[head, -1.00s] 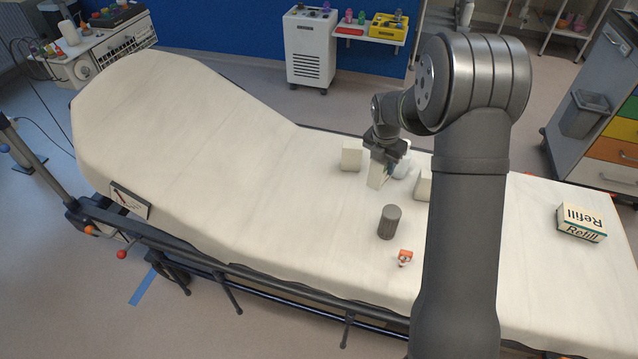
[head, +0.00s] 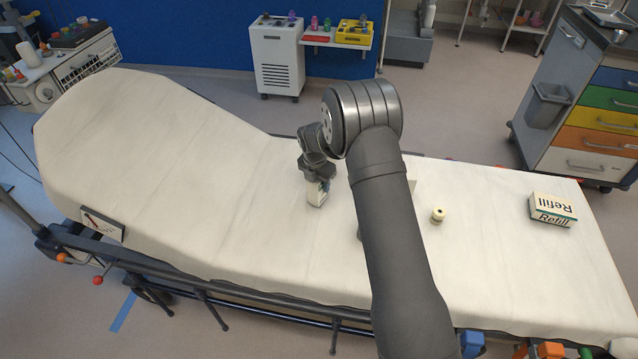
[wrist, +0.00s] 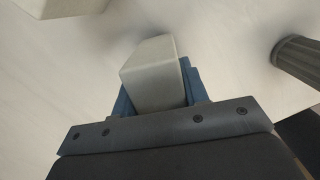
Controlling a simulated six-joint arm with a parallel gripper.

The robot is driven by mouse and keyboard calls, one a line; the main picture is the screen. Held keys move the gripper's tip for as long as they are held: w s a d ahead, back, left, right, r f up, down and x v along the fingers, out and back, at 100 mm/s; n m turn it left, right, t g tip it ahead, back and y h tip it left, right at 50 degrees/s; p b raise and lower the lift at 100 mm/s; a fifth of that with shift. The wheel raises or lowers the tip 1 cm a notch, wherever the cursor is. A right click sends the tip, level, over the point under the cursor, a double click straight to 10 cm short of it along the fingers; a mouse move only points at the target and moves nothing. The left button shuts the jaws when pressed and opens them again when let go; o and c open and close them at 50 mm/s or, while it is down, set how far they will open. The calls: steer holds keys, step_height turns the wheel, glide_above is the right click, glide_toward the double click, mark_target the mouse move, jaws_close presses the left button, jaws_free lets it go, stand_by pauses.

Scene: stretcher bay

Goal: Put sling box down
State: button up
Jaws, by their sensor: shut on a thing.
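My gripper (head: 318,176) is shut on a pale box, which I take to be the sling box (head: 316,196). It is low over the white stretcher sheet (head: 240,215), left of my arm. In the wrist view the pale box (wrist: 152,72) sits between the blue fingers (wrist: 160,95), its plain face toward the camera. I cannot tell whether its bottom touches the sheet.
A dark ribbed cylinder (wrist: 300,57) stands to the right in the wrist view, and a pale block (wrist: 62,6) to the upper left. Another pale block (head: 412,186) is partly behind my arm. A small cream roll (head: 437,215) and Refill box (head: 553,209) lie right.

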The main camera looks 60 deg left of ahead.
steer(key=shift+f, duration=0.4)
steer(key=o, duration=1)
steer(key=r, duration=0.4)
steer(key=s+r, duration=0.1)
steer(key=r, duration=0.7)
steer(key=shift+s+d+r, duration=0.15)
steer(key=shift+s+d, duration=0.2)
steer(key=f, duration=0.4)
steer(key=w+f, duration=0.1)
steer(key=f, duration=0.7)
steer(key=shift+w+a+f, duration=0.15)
steer(key=shift+w+a, duration=0.2)
steer(key=shift+r, duration=1.9)
